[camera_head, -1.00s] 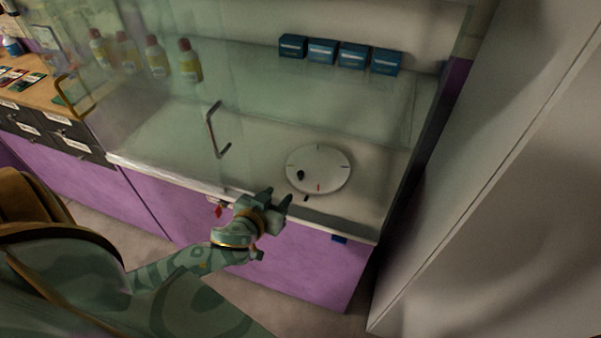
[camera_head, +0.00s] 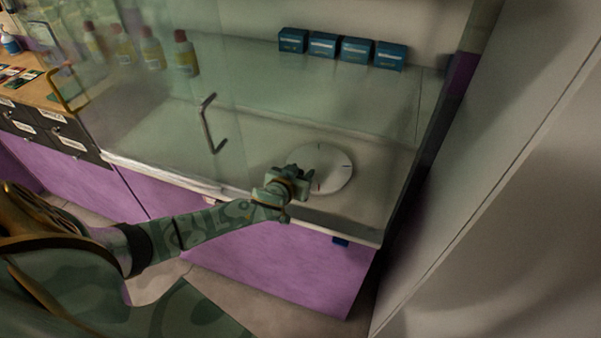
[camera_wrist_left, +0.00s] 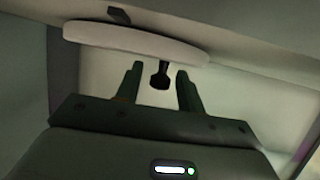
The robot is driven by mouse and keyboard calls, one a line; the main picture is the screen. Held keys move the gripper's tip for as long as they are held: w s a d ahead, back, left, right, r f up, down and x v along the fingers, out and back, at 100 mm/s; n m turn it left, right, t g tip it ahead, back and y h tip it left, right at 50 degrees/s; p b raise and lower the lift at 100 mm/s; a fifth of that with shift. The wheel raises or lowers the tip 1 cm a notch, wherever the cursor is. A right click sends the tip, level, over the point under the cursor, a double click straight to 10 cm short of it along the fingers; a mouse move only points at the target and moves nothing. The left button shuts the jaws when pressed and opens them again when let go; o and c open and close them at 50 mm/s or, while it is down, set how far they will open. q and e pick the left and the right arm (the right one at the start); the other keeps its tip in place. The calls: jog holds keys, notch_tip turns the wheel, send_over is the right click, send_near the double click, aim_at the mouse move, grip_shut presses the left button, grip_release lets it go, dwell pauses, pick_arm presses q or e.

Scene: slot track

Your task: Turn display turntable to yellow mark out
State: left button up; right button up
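The display turntable (camera_head: 335,168) is a white disc with dark rim ticks, lying on the cabinet's counter behind the glass. A small red mark (camera_head: 318,187) shows on its near part; I see no yellow mark. My left gripper (camera_head: 294,175) is at the disc's near left edge and hides part of it. In the left wrist view the turntable (camera_wrist_left: 110,38) is seen edge-on, with a dark knob (camera_wrist_left: 160,77) between the spread fingers of my left gripper (camera_wrist_left: 160,70). Gaps show beside the knob, so the fingers are open. My right gripper is out of view.
A glass pane with a bar handle (camera_head: 208,125) stands left of the turntable. Several blue boxes (camera_head: 357,50) and bottles (camera_head: 186,55) stand on the shelf behind. A pale panel (camera_head: 500,170) bounds the right side. The counter right of the disc is clear.

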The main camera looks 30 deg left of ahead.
pick_arm(q)
grip_shut()
jog(key=shift+d+r+n+y, duration=0.15)
jog(key=shift+d+n+y, duration=0.25)
jog(key=shift+d, duration=0.1)
jog(key=shift+d+n+y, duration=0.15)
jog(key=shift+n+y, duration=0.15)
jog(key=shift+y, duration=0.1)
jog(key=shift+d+f+n+g+y+b, duration=0.25)
jog(key=shift+d+n+y+b, duration=0.3)
jog(key=shift+n+y, duration=0.3)
jog(key=shift+d+r+n+g+y+b, duration=0.2)
jog(key=shift+n+g+y+b, duration=0.3)
jog(key=shift+y+b, duration=0.2)
jog(key=shift+r, duration=0.1)
